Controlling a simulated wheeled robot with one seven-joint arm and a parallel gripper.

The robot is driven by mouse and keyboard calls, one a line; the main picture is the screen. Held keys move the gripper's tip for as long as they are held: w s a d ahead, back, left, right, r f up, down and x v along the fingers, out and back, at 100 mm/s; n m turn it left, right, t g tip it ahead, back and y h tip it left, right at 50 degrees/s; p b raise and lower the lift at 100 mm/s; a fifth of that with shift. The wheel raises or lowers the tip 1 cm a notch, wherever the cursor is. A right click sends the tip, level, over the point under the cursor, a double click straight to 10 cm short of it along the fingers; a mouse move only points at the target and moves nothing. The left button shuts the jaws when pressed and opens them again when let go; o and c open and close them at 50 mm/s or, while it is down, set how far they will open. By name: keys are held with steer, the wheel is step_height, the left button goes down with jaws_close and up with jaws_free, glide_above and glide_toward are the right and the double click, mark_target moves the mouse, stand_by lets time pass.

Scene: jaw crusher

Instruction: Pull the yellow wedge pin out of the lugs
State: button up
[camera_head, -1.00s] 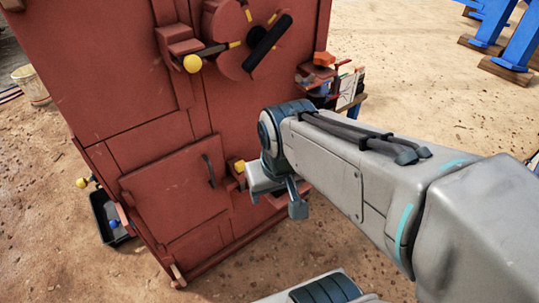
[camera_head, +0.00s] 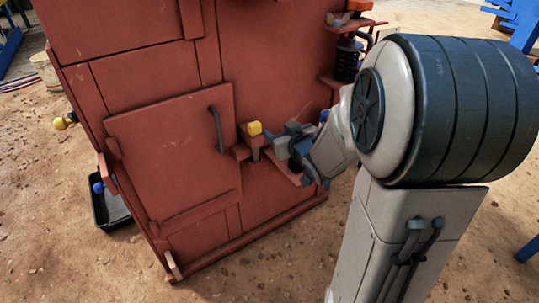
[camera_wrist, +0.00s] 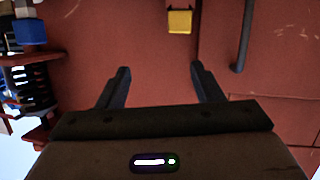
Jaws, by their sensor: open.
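The yellow wedge pin (camera_head: 254,129) stands upright in the red lugs (camera_head: 242,151) on the crusher's front, just right of the door handle. Its yellow head shows above the lugs. In the wrist view the pin's yellow head (camera_wrist: 179,21) is near the top edge, beyond the fingertips and a little right of the middle between them. My gripper (camera_head: 283,144) is close to the right of the pin in the head view. In the wrist view my gripper (camera_wrist: 162,70) has its two dark fingers apart with nothing between them.
A red door (camera_head: 172,150) with a dark handle (camera_head: 215,128) is left of the pin. A dark spring (camera_head: 348,58) stands between red brackets at the upper right. A black bin (camera_head: 112,214) lies on the sandy ground at the left.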

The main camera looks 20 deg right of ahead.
steer(key=t+y+b, duration=0.2)
steer(key=b, duration=0.1)
glide_toward(252, 123)
steer(key=s+d, duration=0.2)
steer(key=d, duration=0.1)
steer(key=f+n+y+b, duration=0.1)
steer(key=f+y+b, duration=0.1)
steer(key=shift+t, duration=0.3)
steer(key=b+x, duration=0.1)
steer(key=x, duration=0.3)
steer(key=b+x, duration=0.1)
steer(key=x, duration=0.9)
steer(key=shift+s+a+r+b, duration=0.1)
steer(key=shift+s+a+b, duration=0.05)
steer(key=shift+a+b, duration=0.25)
